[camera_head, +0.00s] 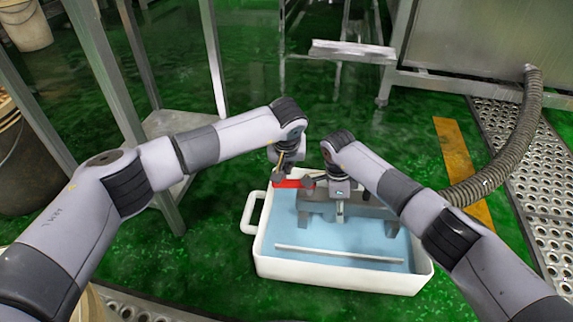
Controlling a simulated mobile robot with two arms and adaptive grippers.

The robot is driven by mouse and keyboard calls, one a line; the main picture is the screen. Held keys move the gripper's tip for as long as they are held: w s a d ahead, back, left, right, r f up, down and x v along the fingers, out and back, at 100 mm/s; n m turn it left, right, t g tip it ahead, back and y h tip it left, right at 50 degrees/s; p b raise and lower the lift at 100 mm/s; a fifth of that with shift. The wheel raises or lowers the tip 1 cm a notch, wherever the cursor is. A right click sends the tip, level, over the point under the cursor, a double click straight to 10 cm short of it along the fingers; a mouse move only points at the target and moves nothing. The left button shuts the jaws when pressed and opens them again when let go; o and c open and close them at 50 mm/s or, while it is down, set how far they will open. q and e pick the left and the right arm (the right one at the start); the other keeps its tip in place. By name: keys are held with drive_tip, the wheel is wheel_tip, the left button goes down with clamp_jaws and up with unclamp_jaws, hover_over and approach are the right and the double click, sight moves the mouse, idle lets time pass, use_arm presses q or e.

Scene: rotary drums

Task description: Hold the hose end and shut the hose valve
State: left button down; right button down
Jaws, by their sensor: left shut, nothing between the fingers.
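A red lever-like part (291,184), which looks like the valve handle, shows over the white tub (345,274). My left gripper (280,177) is shut and empty, pointing down right at the red part's left end. Whether it touches the part I cannot tell. My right gripper (340,200) points down over the tub, just right of the red part, in front of a grey metal piece (373,212). Its fingers are too small and hidden to tell whether they are open or hold anything. I cannot make out the hose end.
The tub holds blue liquid or lining and a thin pale bar (338,254). A ribbed hose (515,145) curves down at the right, passing behind my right arm. Metal frame legs (133,75) stand at the left. Perforated steps (540,165) lie at the right. Green floor is open around the tub.

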use_arm(q)
drive_tip(key=shift+s+a+n, duration=0.15)
drive_tip(key=shift+s+n, duration=0.2)
drive_tip(key=shift+n, duration=0.35)
use_arm(e)
drive_tip(key=shift+s+d+f, duration=0.1)
drive_tip(key=shift+s+f, duration=0.05)
drive_tip(key=shift+f, duration=0.1)
use_arm(q)
drive_tip(key=s+n+y, duration=0.1)
drive_tip(key=s+n, duration=0.1)
drive_tip(key=n, duration=0.1)
drive_tip(key=shift+a, duration=0.1)
drive_tip(key=s+d+n+g+y, duration=0.1)
drive_tip(key=s+d+n+y, duration=0.1)
drive_tip(key=s+n, duration=0.4)
drive_tip(key=shift+d+g, duration=0.3)
drive_tip(key=shift+d, duration=0.45)
drive_tip(key=shift+s+f, duration=0.1)
drive_tip(key=shift+s, duration=0.05)
idle(0.5)
